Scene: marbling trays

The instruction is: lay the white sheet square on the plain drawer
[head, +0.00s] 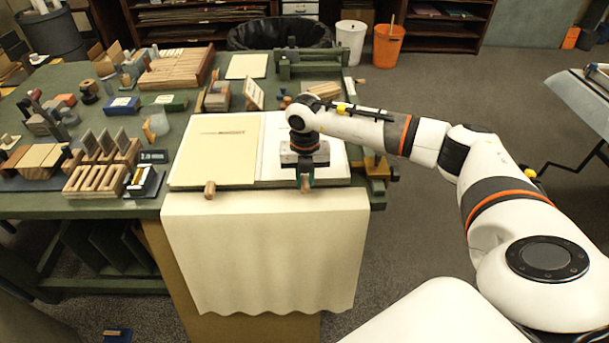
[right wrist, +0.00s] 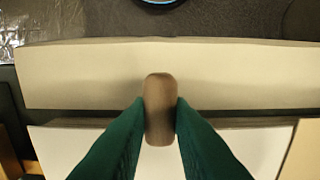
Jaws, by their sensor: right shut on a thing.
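My right gripper (head: 305,182) is at the front edge of the table, pointing down. In the right wrist view its green fingers (right wrist: 160,118) are shut on a brown wooden knob (right wrist: 160,90). A white flat surface (head: 335,160), perhaps the white sheet or a drawer's top, lies under and behind the gripper; it also shows in the right wrist view (right wrist: 70,145). Left of it is a cream panel (head: 215,165) with a thin marking and a second wooden knob (head: 209,190) at its front. I cannot tell which is the plain drawer. My left gripper is out of view.
A cream cloth-like piece (head: 265,250) with a wavy lower edge hangs from the table front. Wooden racks (head: 95,180), blocks and small tools crowd the green table's left side. A white bucket (head: 351,40) and an orange bucket (head: 388,47) stand behind on the floor.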

